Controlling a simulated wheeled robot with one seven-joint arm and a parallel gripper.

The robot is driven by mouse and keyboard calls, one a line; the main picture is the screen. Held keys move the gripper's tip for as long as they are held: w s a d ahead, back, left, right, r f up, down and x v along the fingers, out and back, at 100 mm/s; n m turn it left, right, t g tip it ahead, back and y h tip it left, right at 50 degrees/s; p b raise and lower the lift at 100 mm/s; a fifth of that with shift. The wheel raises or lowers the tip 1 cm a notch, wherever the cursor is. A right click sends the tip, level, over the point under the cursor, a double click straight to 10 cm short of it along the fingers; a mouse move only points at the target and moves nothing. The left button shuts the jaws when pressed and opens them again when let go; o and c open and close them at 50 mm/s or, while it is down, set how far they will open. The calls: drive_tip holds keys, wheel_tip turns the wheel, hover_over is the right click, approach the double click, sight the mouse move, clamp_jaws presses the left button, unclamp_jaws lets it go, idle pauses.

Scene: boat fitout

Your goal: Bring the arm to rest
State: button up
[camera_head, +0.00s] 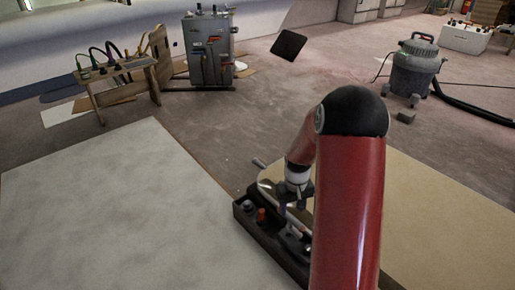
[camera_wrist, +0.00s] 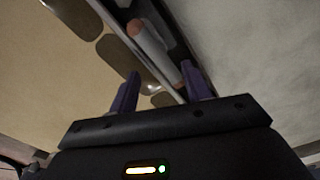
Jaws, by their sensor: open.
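My gripper (camera_head: 293,192) hangs at the end of my bent red arm, over or close to a dark tray (camera_head: 262,243). In the wrist view its two purple-grey fingers (camera_wrist: 160,82) stand apart, with nothing seen held between them. The tray holds an orange-topped item (camera_head: 261,215) and pale, rod-like pieces. An orange and white cylinder (camera_wrist: 150,38) lies in the dark tray beyond the fingers in the wrist view. My upper arm hides the tray's right part. The gap between gripper and tray contents cannot be told.
A pale grey panel (camera_head: 110,215) lies left of the tray and a tan panel (camera_head: 440,205) lies right. A wooden stand (camera_head: 115,75), grey cabinet (camera_head: 210,50), dark tilted plate (camera_head: 288,45) and vacuum (camera_head: 414,68) with hose are farther back. The floor between is mostly clear.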

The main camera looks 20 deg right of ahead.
drive_tip(key=s+a+r+t+p, duration=0.1)
drive_tip(key=s+a+r+p, duration=0.15)
drive_tip(key=r, duration=0.85)
drive_tip(key=s+a+r+t+p, duration=0.15)
drive_tip(key=s+a+r, duration=0.25)
drive_tip(key=r, duration=0.8)
drive_tip(key=s+a+r+t+p, duration=0.1)
drive_tip(key=s+a+r+p, duration=0.1)
drive_tip(key=s+r, duration=0.4)
drive_tip(key=s+a+r+t+p, duration=0.2)
drive_tip(key=s+a+r+p, duration=0.1)
drive_tip(key=s+r, duration=0.4)
drive_tip(key=shift+s+a, duration=0.65)
drive_tip(key=shift+s, duration=0.6)
drive_tip(key=shift+c, duration=0.2)
